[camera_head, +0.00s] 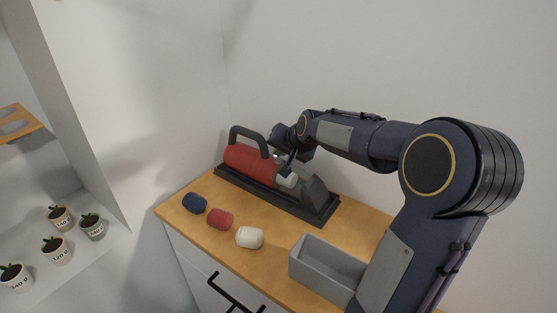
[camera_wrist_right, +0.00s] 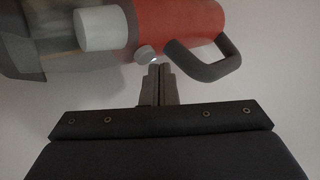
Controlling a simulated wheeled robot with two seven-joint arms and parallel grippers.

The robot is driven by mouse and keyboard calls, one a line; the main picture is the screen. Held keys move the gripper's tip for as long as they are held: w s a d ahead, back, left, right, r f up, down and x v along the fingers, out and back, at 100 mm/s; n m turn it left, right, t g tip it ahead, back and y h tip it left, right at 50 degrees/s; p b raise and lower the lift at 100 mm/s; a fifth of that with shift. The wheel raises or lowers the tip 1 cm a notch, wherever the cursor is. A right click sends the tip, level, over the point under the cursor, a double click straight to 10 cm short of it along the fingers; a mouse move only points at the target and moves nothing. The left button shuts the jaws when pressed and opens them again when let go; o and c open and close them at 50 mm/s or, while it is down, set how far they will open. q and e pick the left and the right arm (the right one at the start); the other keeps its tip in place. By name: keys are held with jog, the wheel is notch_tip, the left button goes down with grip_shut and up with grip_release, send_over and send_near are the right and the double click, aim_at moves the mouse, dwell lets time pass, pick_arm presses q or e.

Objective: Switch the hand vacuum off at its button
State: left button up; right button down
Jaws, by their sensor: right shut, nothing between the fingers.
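The hand vacuum lies in a long dark cradle (camera_head: 262,195) at the back of the wooden top, with a red body (camera_head: 247,160), a dark loop handle and a pale collar. Its red body also fills the top of the right wrist view (camera_wrist_right: 180,22). A small round light-grey button (camera_wrist_right: 144,53) sticks out beside the handle, with a bright spot at its edge. My right gripper (camera_wrist_right: 160,68) is shut and empty, its tips right at the button; I cannot tell whether they touch. In the head view the right gripper (camera_head: 283,158) partly covers the vacuum. My left gripper is out of view.
Blue (camera_head: 194,203), red (camera_head: 220,219) and white (camera_head: 249,237) small rounded objects lie along the front of the wooden top. An open grey bin (camera_head: 318,268) stands at its right, near my right arm. Several small plant pots (camera_head: 58,250) stand on the left shelf.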

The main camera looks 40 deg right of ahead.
aim_at(280, 163)
jog(key=shift+f+b, duration=0.45)
jog(key=shift+f, duration=0.05)
dwell(0.5)
jog(key=shift+r, duration=0.1)
jog(key=shift+r+p, duration=0.85)
notch_tip(280, 163, up, 6)
jog(key=p, duration=0.5)
dwell(0.4)
